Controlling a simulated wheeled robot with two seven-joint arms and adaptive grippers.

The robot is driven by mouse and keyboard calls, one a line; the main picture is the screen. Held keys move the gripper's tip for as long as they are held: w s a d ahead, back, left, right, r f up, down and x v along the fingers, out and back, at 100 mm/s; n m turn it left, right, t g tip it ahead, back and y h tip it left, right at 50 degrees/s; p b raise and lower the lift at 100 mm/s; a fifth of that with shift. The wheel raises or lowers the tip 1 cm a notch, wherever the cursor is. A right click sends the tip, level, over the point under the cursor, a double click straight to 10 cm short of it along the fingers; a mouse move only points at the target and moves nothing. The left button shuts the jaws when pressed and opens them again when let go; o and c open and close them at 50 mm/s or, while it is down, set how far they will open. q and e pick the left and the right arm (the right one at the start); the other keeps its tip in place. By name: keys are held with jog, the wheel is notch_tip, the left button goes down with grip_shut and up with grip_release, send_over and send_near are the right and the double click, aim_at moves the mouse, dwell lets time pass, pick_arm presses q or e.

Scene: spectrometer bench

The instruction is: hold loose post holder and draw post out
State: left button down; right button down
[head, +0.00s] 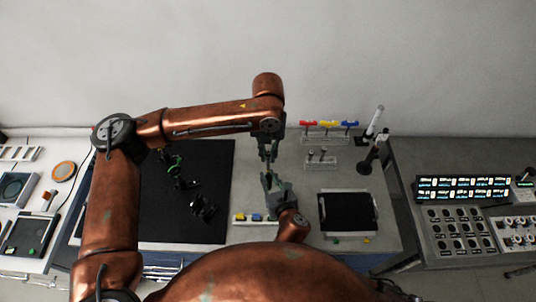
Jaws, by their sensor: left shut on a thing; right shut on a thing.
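My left gripper (267,153) reaches in from the top over the middle of the bench, fingers pointing down toward the front. My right gripper (268,177) comes from the front and sits just below it in the picture. Both are shut, nearly tip to tip. The left appears shut on the post and the right on the loose post holder. Both pieces are mostly hidden by the fingers, so how far the post sits in the holder cannot be told.
A black breadboard (215,160) with dark optics mounts lies to the left. A rack with red, yellow and blue pieces (328,124) stands behind, with a clear rack (321,162) before it. A black tray (347,212) and an upright white-topped stand (374,124) are at right.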

jog(key=c, duration=1.7)
grip_release()
jog(key=shift+c, duration=0.2)
jog(key=shift+s, duration=0.1)
jog(key=v, duration=1.1)
jog(key=shift+s, duration=0.4)
jog(key=shift+d+r, duration=0.1)
